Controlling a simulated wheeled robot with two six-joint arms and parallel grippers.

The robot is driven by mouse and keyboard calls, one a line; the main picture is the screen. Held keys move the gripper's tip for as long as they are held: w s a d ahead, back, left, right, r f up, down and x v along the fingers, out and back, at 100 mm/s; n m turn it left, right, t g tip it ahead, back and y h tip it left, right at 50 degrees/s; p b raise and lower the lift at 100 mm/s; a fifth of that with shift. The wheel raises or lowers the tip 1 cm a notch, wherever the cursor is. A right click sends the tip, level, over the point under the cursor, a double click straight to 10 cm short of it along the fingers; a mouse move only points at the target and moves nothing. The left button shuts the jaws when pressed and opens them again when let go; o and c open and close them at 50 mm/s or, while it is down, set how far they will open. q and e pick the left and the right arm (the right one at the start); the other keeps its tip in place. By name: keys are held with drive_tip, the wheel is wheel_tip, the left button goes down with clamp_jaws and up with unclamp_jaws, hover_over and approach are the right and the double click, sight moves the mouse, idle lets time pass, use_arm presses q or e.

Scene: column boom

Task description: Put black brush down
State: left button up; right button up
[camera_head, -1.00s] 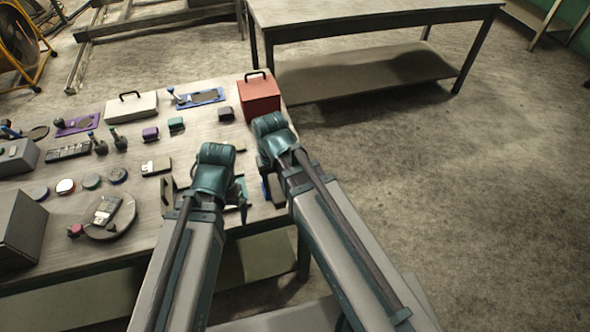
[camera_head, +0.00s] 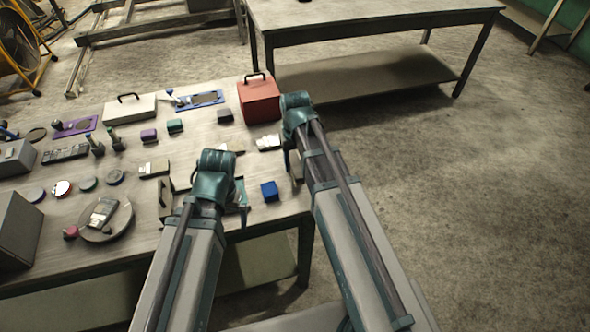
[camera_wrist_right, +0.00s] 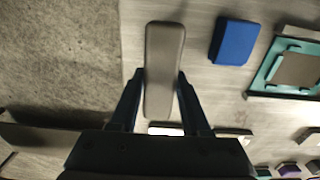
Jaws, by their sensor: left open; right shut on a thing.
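The black brush (camera_wrist_right: 164,70), a long round-ended bar that looks grey-brown here, is between the fingers of my right gripper (camera_wrist_right: 158,88) in the right wrist view. The gripper is shut on it. In the head view my right gripper (camera_head: 292,164) is over the table's right edge, mostly hidden by its own arm. Whether the brush touches the tabletop I cannot tell. My left gripper (camera_head: 241,194) is open near the table's front edge, partly hidden behind its wrist.
A blue block (camera_head: 269,190) lies beside the brush and also shows in the right wrist view (camera_wrist_right: 235,42). A teal-rimmed tray (camera_wrist_right: 262,80) is beyond it. A red box (camera_head: 259,101) and a white-tipped item (camera_head: 268,142) are close. The table (camera_head: 225,130) holds several other things.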

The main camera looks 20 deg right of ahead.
sight(295, 162)
use_arm(q)
drive_tip(key=shift+f+b, duration=0.7)
drive_tip(key=shift+f, duration=0.55)
use_arm(e)
drive_tip(key=shift+f, duration=1.25)
use_arm(q)
drive_tip(key=shift+f, duration=0.25)
use_arm(e)
drive_tip(key=shift+f, duration=0.2)
use_arm(q)
drive_tip(key=shift+r, duration=0.1)
use_arm(e)
drive_tip(key=o, duration=1.2)
use_arm(q)
drive_tip(key=shift+r, duration=0.1)
use_arm(e)
drive_tip(key=shift+r, duration=0.2)
use_arm(q)
wheel_tip(295, 162, up, 12)
drive_tip(key=p, duration=1.2)
use_arm(e)
wheel_tip(295, 162, up, 12)
drive_tip(key=shift+r, duration=0.1)
drive_tip(key=shift+f, duration=0.25)
use_arm(q)
wheel_tip(295, 162, down, 12)
drive_tip(key=b, duration=1.2)
use_arm(e)
wheel_tip(295, 162, down, 12)
drive_tip(key=shift+r, duration=0.1)
